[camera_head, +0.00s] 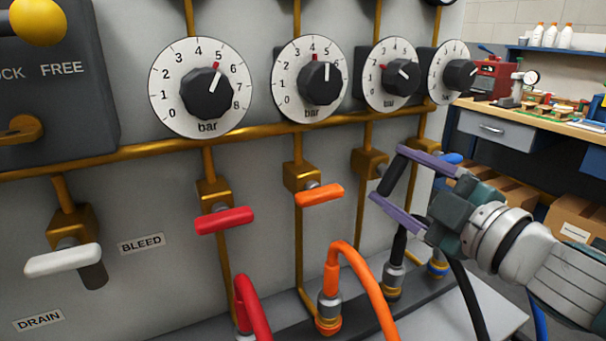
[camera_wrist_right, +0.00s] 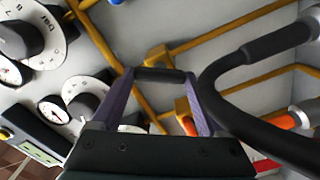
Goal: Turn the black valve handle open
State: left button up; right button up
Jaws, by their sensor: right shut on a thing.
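The black valve handle (camera_head: 391,177) is on the brass pipe below the third gauge in the head view, slanted steeply, unlike the near-level red and orange handles. My right gripper (camera_head: 386,174) reaches in from the right, its two purple fingers at the two ends of the handle, shut on it. In the right wrist view the black handle (camera_wrist_right: 160,75) spans between the fingertips of the right gripper (camera_wrist_right: 161,84). My left gripper is not in view.
A red handle (camera_head: 223,220), an orange handle (camera_head: 319,195) and a white handle (camera_head: 62,260) are to the left; a blue handle (camera_head: 450,158) is behind my gripper. An orange hose (camera_head: 371,282) and a black hose (camera_wrist_right: 255,125) run close below. Dial gauges (camera_head: 389,91) line the panel above.

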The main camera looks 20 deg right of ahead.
jog(key=n+b, duration=0.1)
jog(key=n, duration=0.5)
jog(key=shift+f, duration=0.1)
jog(key=shift+n, duration=0.3)
dwell(0.3)
jog(key=o, duration=1.2)
jog(key=shift+o, duration=0.2)
jog(key=s, duration=1)
jog(key=shift+d+b, duration=0.4)
jog(key=shift+b, duration=0.05)
